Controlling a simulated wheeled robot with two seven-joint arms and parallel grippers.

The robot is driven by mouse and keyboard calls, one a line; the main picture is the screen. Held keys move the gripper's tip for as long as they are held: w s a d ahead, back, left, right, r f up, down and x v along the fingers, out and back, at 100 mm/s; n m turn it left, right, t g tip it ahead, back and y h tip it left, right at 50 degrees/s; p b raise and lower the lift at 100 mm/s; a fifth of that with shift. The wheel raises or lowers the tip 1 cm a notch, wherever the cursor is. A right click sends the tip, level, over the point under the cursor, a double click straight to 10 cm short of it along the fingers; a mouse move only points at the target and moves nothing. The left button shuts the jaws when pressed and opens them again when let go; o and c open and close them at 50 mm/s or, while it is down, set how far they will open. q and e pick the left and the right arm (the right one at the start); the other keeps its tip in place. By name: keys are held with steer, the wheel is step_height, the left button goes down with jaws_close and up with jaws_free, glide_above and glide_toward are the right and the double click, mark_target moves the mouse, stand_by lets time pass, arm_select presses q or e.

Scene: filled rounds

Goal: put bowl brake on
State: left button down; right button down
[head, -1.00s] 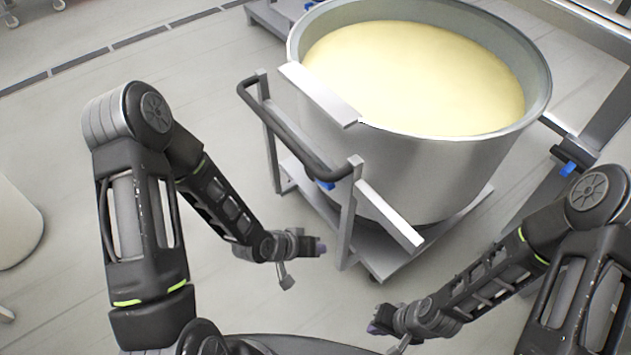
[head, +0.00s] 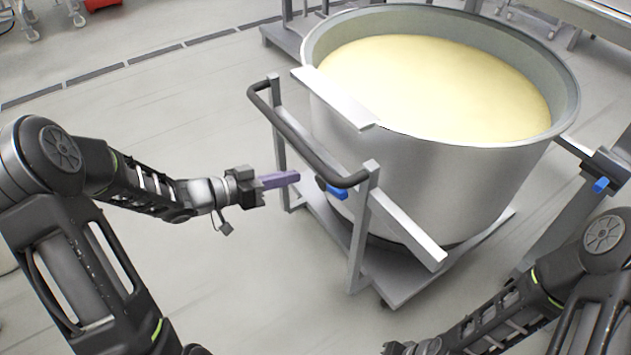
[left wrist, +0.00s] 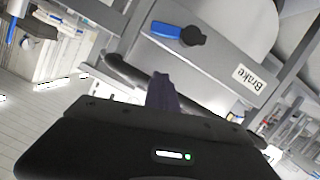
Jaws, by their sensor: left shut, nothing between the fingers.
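A large steel bowl (head: 440,185) filled with pale yellow dough or batter stands on a wheeled grey frame with a dark push handle (head: 300,140). The blue brake lever (head: 337,192) with a dark pivot sits on the frame below the handle.
A second blue lever (head: 600,185) is on a grey machine part at the right. The dark handle bar passes close to my left fingers. The floor at the left is clear, with a drain channel (head: 130,62) further back.

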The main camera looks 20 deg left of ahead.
arm_select(q)
steer(key=b, duration=0.1)
glide_above(334, 190)
steer(key=a, duration=0.3)
step_height(334, 190, down, 2)
steer(key=f, duration=0.2)
steer(key=d+f+b, duration=0.1)
steer(key=f, duration=0.1)
steer(key=b, duration=0.1)
steer(key=f+m+b, duration=0.1)
steer(key=b, duration=0.1)
steer(key=shift+s+d+f+m+y+b, duration=0.25)
steer(key=shift+d+f+m+y+b, duration=0.05)
steer(key=shift+d+f+m, duration=0.1)
steer(key=shift+s+d, duration=0.1)
steer(key=shift+d, duration=0.05)
